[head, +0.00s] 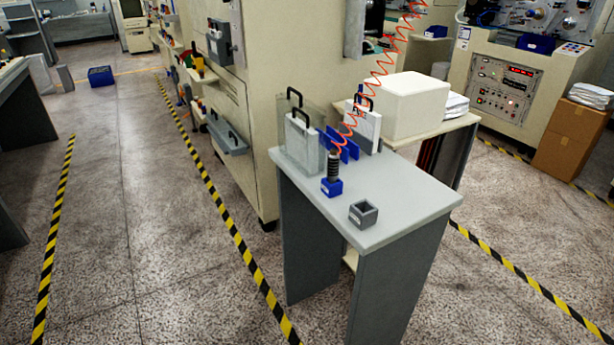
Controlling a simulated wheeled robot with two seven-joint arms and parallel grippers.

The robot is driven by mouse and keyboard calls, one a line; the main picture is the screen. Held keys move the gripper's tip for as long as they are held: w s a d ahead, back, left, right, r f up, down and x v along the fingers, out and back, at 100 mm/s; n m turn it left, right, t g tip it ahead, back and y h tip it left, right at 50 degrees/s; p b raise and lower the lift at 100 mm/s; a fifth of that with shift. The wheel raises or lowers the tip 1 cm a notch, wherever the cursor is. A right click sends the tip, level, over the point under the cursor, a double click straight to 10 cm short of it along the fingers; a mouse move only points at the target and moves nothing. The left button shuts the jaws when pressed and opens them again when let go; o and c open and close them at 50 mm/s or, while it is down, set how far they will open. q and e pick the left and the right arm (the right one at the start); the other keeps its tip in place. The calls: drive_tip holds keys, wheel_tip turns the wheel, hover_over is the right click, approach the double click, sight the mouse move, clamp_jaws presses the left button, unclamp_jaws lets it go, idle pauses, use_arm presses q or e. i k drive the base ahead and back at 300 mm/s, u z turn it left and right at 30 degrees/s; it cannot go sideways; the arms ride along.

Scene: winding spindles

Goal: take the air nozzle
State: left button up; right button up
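The air nozzle (333,165) is a dark, ribbed upright piece standing in a small blue holder (332,187) on the grey table (408,195). A red coiled hose (378,75) runs from its top up and out of the picture. The lower end of the nozzle is hidden in the holder. Neither of my grippers shows in the head view.
An empty-looking grey square holder (363,213) sits near the table's front. Behind the nozzle stand a clear case with a black handle (300,140), blue plates (343,147) and a white panel (363,127). The floor left of the table is clear.

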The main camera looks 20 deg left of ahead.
sight(333, 157)
drive_tip(key=u, duration=0.8)
drive_tip(key=i, duration=0.5)
drive_tip(key=u, duration=0.05)
